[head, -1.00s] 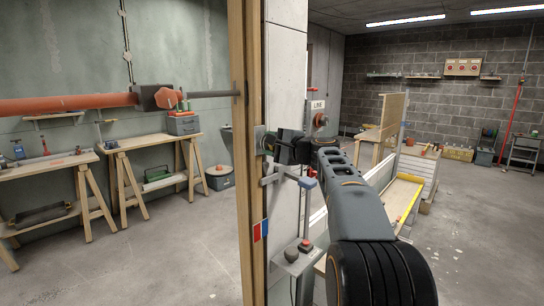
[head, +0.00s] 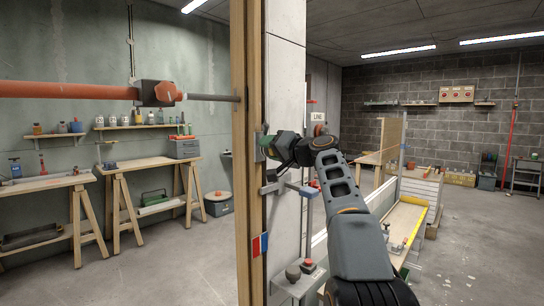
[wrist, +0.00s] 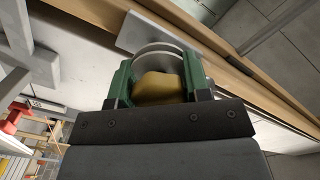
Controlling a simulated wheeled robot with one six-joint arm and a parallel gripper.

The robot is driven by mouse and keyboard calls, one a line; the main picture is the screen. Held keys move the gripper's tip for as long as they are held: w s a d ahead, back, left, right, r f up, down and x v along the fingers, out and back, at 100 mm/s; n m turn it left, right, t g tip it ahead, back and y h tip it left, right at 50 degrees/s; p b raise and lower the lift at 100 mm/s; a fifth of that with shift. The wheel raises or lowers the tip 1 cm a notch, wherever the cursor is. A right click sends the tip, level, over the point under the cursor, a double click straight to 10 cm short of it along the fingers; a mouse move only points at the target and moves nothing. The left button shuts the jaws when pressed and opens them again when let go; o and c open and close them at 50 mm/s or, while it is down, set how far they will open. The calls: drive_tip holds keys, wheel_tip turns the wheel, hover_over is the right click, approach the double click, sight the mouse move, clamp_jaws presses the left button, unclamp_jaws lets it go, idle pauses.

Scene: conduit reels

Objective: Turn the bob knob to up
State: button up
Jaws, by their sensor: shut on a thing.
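The knob, which I take to be the bob knob, is an ochre, rounded piece (wrist: 158,88) in the wrist view. A pale round disc (wrist: 157,50) and a grey plate lie behind it. My gripper (wrist: 157,76) has its green fingers on both sides of the knob and is shut on it. In the head view my gripper (head: 264,146) is at the wooden post (head: 245,200), in front of the concrete pillar. There the knob is hidden by the gripper, and I cannot read its marked position in either view.
A grey bracket with a blue end (head: 302,190) sticks out just below my gripper. An orange bar (head: 70,90) reaches the post from the left. Workbenches (head: 155,166) stand behind at left.

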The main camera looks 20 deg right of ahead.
drive_tip(key=n+b, duration=0.2)
drive_tip(key=n, duration=0.3)
drive_tip(key=shift+f, duration=0.1)
drive_tip(key=n+b, duration=0.2)
drive_tip(key=n, duration=0.4)
drive_tip(key=shift+n, duration=0.4)
drive_tip(key=n+b, duration=0.1)
drive_tip(key=n, duration=0.5)
drive_tip(key=shift+a+t, duration=0.1)
drive_tip(key=shift+t, duration=0.2)
drive_tip(key=shift+s+n+b, duration=0.1)
drive_tip(key=shift+n+b, duration=0.25)
drive_tip(key=shift+n, duration=2.35)
drive_tip(key=o, duration=0.9)
